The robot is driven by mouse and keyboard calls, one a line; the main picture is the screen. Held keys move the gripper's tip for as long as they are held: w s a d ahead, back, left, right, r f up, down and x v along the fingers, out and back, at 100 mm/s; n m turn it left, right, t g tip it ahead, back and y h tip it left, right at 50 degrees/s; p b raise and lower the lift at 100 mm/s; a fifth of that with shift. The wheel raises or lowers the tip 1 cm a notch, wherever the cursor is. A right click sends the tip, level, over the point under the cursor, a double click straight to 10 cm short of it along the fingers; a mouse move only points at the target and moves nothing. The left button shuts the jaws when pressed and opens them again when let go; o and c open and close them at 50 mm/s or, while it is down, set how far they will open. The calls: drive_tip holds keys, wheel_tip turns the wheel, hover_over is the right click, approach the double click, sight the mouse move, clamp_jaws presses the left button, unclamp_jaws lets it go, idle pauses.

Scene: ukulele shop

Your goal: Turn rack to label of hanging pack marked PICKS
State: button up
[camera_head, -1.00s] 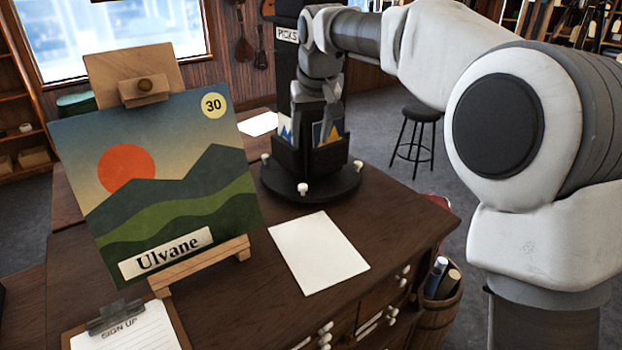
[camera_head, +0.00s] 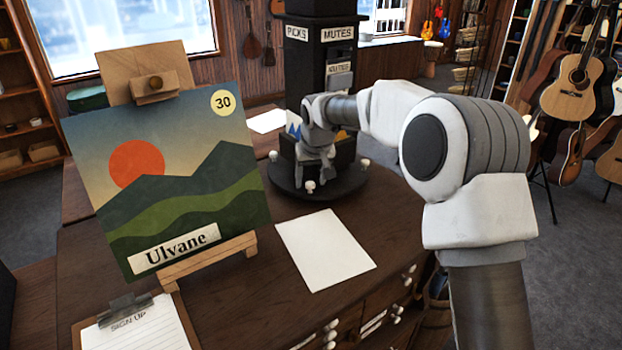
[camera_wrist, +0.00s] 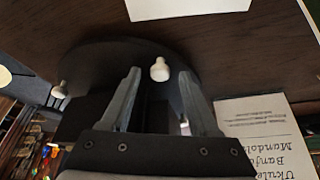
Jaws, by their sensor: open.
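The dark rack (camera_head: 303,70) stands on the counter, with a PICKS label (camera_head: 297,32) on its left face and a MUTES label (camera_head: 338,33) on its right face. A smaller label (camera_head: 339,68) below MUTES is hard to read. Its round base (camera_head: 345,188) carries white knobs. My gripper (camera_head: 312,170) is low at the rack's front, over the base. In the wrist view, my gripper (camera_wrist: 159,73) is open, with a white knob (camera_wrist: 160,66) showing between the fingertips; contact cannot be told. My arm partly hides the lower packs (camera_head: 293,125). No pack's marking is readable.
A painting on an easel (camera_head: 165,180) stands left on the counter. A white sheet (camera_head: 325,250) lies before the rack, and a sign-up clipboard (camera_head: 130,325) is at the front left. Guitars (camera_head: 580,85) hang at the right. Open floor lies beyond the counter.

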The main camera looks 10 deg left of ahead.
drive_tip(key=shift+w+f, duration=0.1)
drive_tip(key=shift+f, duration=0.15)
clamp_jaws()
idle(1.4)
